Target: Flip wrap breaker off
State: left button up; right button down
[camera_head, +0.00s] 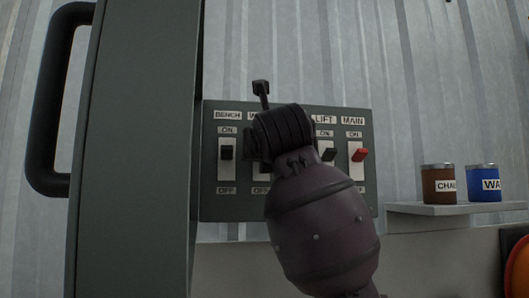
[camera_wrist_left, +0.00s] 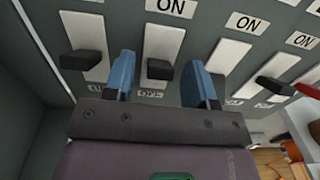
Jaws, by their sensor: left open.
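The grey breaker panel (camera_head: 212,200) is on the wall, with a row of switches under BENCH, a partly covered W label, LIFT and MAIN. My left gripper covers the wrap switch in the head view, and its fingers are hidden there. In the left wrist view, the open left gripper (camera_wrist_left: 158,62) has one blue finger on each side of the black wrap breaker lever (camera_wrist_left: 160,70). Gaps show beside the lever, so it is not clamped. I cannot tell for sure whether this lever is up or down. My right gripper is in neither view.
The black bench lever (camera_head: 227,152) is left of the gripper; the black lift lever (camera_head: 328,154) and red main lever (camera_head: 359,154) are right. A grey cabinet door (camera_head: 135,150) with a black handle stands left. A shelf (camera_head: 450,209) with brown and blue cans is right.

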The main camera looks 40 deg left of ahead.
pick_arm(q)
jog(key=c, duration=0.9)
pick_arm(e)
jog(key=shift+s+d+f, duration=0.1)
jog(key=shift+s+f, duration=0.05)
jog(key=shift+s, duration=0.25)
